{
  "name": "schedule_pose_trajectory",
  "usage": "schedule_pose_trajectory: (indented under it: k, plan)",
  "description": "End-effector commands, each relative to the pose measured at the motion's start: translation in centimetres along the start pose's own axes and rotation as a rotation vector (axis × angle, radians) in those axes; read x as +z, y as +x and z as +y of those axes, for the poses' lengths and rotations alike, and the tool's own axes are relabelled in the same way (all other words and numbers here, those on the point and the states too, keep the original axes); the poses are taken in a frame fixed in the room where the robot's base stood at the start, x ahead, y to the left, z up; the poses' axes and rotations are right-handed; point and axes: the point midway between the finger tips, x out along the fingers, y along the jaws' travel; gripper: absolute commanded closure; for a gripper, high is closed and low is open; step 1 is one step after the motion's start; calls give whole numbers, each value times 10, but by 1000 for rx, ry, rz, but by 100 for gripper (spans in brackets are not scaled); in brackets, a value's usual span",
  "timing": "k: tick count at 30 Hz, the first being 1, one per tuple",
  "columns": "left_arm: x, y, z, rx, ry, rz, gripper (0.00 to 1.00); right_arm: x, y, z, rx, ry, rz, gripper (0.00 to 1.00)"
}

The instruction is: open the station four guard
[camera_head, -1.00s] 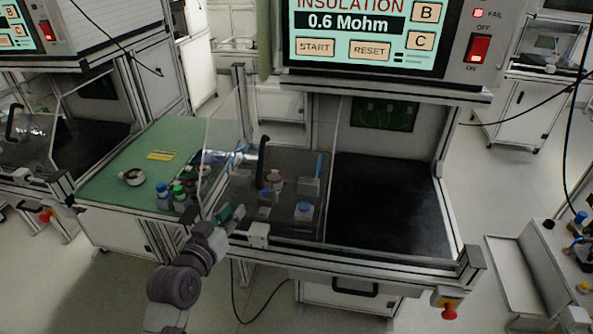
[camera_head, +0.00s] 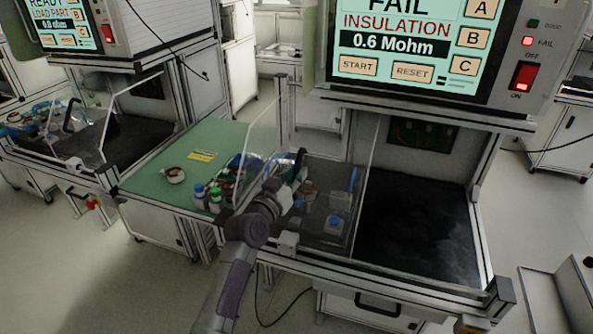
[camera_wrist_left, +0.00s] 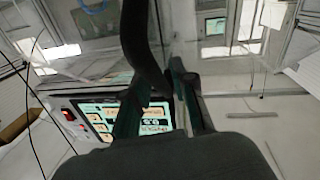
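The clear guard panel (camera_head: 335,176) stands across the left part of the middle station, whose right part is open to the dark floor. A black handle (camera_head: 300,165) is on the guard's front. My left gripper (camera_head: 288,192) is at this handle, partly hidden by its own wrist in the head view. In the left wrist view, the curved black handle (camera_wrist_left: 145,45) runs down between the fingertips of my left gripper (camera_wrist_left: 160,80). Whether the fingers press on it cannot be told. My right gripper is in neither view.
The station screen (camera_head: 410,45) above reads FAIL, INSULATION, 0.6 Mohm. A green bench (camera_head: 150,180) with small bottles (camera_head: 206,198) lies left of the guard. Another station with a clear guard (camera_head: 135,105) stands further left. The dark station floor (camera_head: 415,235) is clear.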

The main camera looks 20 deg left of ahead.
Motion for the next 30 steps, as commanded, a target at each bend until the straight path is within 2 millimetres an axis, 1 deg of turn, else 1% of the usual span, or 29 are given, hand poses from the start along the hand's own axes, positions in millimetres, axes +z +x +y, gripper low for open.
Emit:
schedule_pose_trajectory:
  k: [3, 11, 12, 16, 17, 30]
  plan:
    - [0, 7, 0, 0, 1, -1, 74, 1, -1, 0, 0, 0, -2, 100]
    - [0, 8, 0, 0, 0, 0, 74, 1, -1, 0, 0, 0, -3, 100]
    - [0, 8, 0, 0, 0, 0, 76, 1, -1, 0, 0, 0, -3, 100]
    - [0, 8, 0, 0, 0, 0, 98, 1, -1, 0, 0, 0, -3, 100]
    - [0, 8, 0, 0, 0, 0, 100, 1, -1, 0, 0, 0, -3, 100]
    - [0, 8, 2, 0, 0, -1, 100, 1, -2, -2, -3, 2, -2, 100]
